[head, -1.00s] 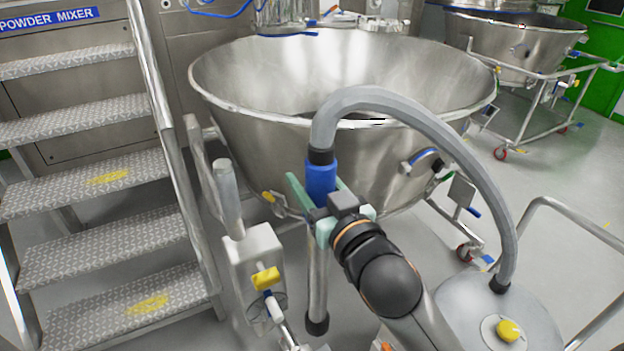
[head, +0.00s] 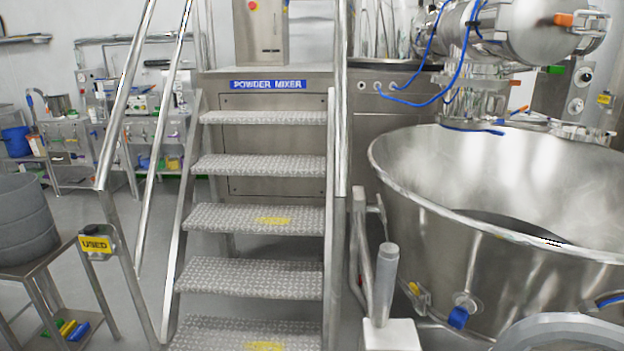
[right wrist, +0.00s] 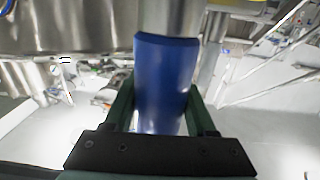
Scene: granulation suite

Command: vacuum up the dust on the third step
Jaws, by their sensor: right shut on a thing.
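A metal staircase with tread-plate steps stands in the middle of the head view. The third step (head: 220,218), counted up from the lowest one visible, has a patch of yellow dust (head: 273,221) right of its middle. Another yellow dust patch (head: 265,346) lies on the lowest visible step (head: 210,338). In the right wrist view my right gripper (right wrist: 160,105) is shut on the blue grip of the vacuum wand (right wrist: 162,75). The wand's nozzle is hidden. Part of the grey vacuum hose (head: 555,332) shows at the lower right of the head view. My left gripper is out of view.
A large steel bowl (head: 420,215) stands right of the stairs, with a white box and post (head: 387,285) before it. Handrails (head: 125,110) flank the steps. A table with a grey drum (head: 22,215) and a "USED" sign (head: 96,245) stands left.

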